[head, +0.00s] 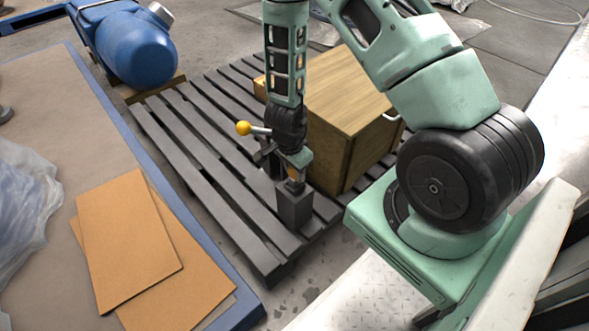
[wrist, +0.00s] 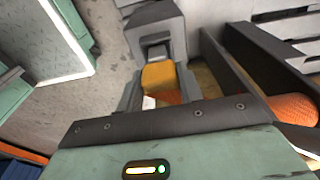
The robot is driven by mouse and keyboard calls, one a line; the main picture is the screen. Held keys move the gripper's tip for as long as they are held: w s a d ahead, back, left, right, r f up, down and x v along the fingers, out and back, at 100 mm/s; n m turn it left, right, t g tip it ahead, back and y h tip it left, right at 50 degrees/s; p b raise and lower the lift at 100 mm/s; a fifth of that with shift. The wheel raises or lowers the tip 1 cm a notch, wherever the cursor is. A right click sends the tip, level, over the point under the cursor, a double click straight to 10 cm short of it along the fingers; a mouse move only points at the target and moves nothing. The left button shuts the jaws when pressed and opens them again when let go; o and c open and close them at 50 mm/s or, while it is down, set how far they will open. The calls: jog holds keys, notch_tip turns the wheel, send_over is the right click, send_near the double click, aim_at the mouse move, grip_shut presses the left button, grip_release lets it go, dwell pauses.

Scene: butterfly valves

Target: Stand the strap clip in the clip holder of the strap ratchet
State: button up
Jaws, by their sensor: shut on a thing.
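The strap clip (wrist: 160,80) is a small yellow-orange block held between the fingers of my gripper (wrist: 159,92). I cannot tell whether the clip's lower end is inside the holder. The strap ratchet's lever ends in a yellow knob (head: 243,128), left of my gripper.
The dark slatted pallet (head: 185,150) lies beneath. A wooden crate (head: 345,110) stands close on the right. A blue tank (head: 138,48) is at the back left. Cardboard sheets (head: 130,240) lie at the front left. An orange roll (wrist: 296,108) shows at right in the wrist view.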

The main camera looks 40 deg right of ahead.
jog(key=shift+f+b, duration=0.45)
jog(key=shift+f, duration=0.3)
dwell(0.8)
jog(key=o, duration=1.2)
jog(key=shift+r, duration=0.1)
notch_tip(320, 180, up, 17)
jog(key=a+p, duration=0.2)
jog(key=p, duration=1)
jog(key=shift+p, duration=0.3)
